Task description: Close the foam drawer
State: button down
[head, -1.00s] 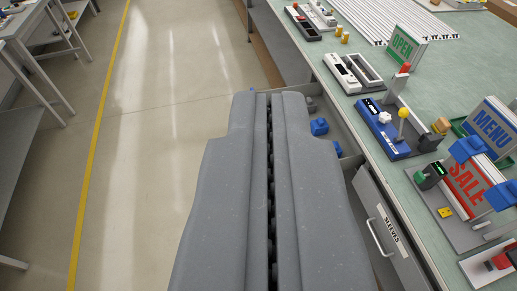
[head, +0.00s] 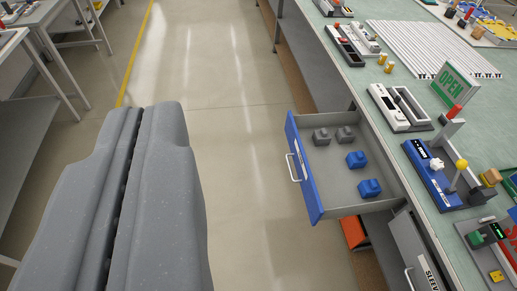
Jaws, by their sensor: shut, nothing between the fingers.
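An open drawer with a blue front (head: 304,168) sticks out from the workbench into the aisle, right of centre. Its pale handle (head: 292,168) faces left. I cannot read any label on its front, so I cannot tell by name that it is the foam drawer. Inside lie two grey blocks (head: 333,136) and two blue blocks (head: 363,172) on a grey floor. My gripper (head: 155,108) is large and grey at the lower left, its two fingers shut with nothing between them. It is left of the drawer front, apart from it in the picture, with aisle floor showing between.
A grey drawer labelled SLEEV… (head: 420,262) sits at the lower right, with an orange part (head: 354,233) near it. Another bench (head: 40,20) stands at the left. The aisle floor (head: 250,215) is clear.

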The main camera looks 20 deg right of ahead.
aim_at(330, 190)
jog(key=z, duration=0.1)
jog(key=i, duration=0.95)
jog(key=z, duration=0.65)
